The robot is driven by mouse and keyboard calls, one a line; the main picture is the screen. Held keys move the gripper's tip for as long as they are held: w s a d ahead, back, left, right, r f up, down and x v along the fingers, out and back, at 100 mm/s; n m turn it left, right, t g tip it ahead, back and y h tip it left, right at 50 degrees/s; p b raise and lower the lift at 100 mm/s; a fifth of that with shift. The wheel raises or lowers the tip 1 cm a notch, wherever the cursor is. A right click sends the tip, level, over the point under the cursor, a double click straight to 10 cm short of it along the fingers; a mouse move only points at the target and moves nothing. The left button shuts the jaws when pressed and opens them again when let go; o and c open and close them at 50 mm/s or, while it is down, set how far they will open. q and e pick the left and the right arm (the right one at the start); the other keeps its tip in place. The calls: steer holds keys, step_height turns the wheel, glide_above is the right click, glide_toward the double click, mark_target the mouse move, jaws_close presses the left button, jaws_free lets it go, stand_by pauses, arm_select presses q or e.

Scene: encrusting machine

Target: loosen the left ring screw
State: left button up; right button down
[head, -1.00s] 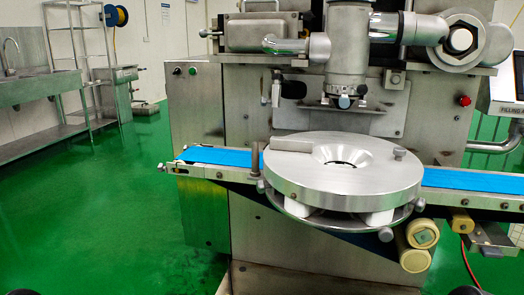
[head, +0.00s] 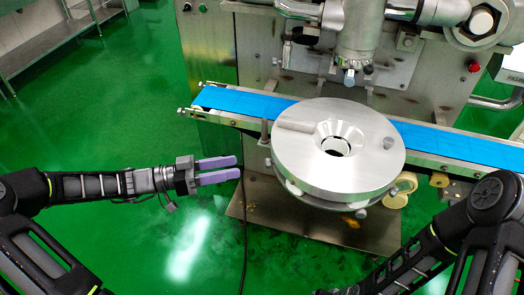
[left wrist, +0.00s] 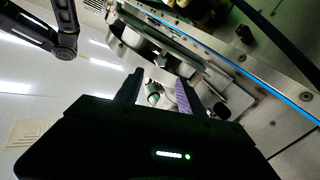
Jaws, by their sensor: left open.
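The round metal ring disc (head: 300,165) of the machine lies flat with a funnel-shaped hole in its middle. A small metal screw knob (head: 268,162) shows at the disc's left edge, below an upright post (head: 265,131). I cannot tell for certain that this knob is the left ring screw. My left gripper (head: 237,167) reaches in from the left with its two purple fingers apart. It is empty and a short way left of the knob, not touching it. The left wrist view shows the open fingers (left wrist: 160,82) pointing towards the machine's underside. My right gripper lies outside the picture.
A blue conveyor belt (head: 240,103) runs behind the disc. A nozzle head (head: 350,77) hangs above and behind the disc. A dark cable (head: 243,225) hangs near my left fingers. The green floor at left is free.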

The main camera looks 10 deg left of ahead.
mark_target(269, 162)
arm_select(q)
steer(key=shift+f, duration=0.1)
steer(key=x, duration=0.8)
steer(key=shift+p, duration=0.45)
steer(key=shift+s, duration=0.1)
steer(key=shift+c, duration=0.5)
jaws_close()
